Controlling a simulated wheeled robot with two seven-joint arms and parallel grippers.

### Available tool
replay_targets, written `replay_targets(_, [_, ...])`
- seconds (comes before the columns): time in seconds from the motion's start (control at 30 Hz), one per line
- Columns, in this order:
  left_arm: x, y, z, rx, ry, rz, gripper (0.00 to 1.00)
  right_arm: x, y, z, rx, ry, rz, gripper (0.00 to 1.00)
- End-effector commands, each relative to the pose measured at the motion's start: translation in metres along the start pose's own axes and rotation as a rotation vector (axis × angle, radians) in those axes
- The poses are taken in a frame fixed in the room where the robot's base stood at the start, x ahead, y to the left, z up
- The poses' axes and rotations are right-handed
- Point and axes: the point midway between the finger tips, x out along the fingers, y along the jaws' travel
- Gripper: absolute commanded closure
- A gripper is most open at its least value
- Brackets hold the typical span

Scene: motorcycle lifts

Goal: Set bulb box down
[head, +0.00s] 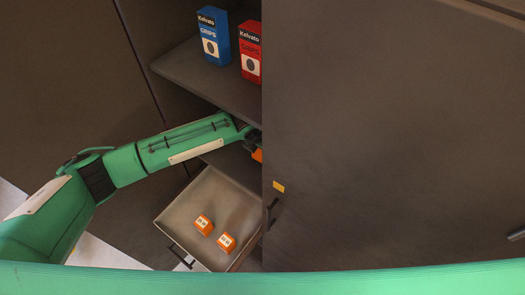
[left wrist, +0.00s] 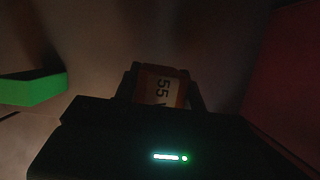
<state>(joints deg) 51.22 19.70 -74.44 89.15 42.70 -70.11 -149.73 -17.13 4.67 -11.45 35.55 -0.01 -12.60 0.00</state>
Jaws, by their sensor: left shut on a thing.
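An orange bulb box (left wrist: 160,88) with a white label reading "55" is held between the dark fingers of my left gripper (left wrist: 160,92) in the left wrist view. In the head view only an orange corner of this box (head: 257,155) shows at the cabinet panel's edge, by the end of my green left arm. The gripper itself is mostly hidden there behind the panel, below the shelf. Whether the box touches a surface under it cannot be told. My right gripper is not in view.
A blue grips box (head: 214,36) and a red grips box (head: 250,52) stand on the upper shelf (head: 205,75). Below my left arm, an open drawer (head: 180,215) holds two orange boxes (head: 203,225) (head: 226,242). A large dark panel (head: 390,140) fills the right side.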

Motion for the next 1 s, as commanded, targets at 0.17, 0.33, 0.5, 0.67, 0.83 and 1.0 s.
replay_targets(0.17, [0.024, 0.000, -0.011, -0.001, 0.001, 0.000, 0.81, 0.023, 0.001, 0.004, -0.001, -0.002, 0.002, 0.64])
replay_targets(0.33, [0.029, 0.000, -0.013, 0.000, 0.000, 0.000, 0.81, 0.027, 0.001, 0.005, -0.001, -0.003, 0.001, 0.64])
replay_targets(0.5, [0.028, 0.000, -0.012, 0.000, 0.000, 0.000, 0.81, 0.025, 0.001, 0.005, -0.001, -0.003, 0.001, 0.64])
replay_targets(0.67, [0.031, 0.000, -0.014, 0.000, 0.000, 0.000, 0.81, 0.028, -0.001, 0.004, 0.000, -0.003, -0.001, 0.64])
replay_targets(0.83, [0.030, 0.000, -0.014, 0.000, 0.000, 0.000, 0.37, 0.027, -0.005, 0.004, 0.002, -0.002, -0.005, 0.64])
replay_targets(1.0, [0.030, 0.000, -0.014, 0.000, 0.000, 0.000, 0.37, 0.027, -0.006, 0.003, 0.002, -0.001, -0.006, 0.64])
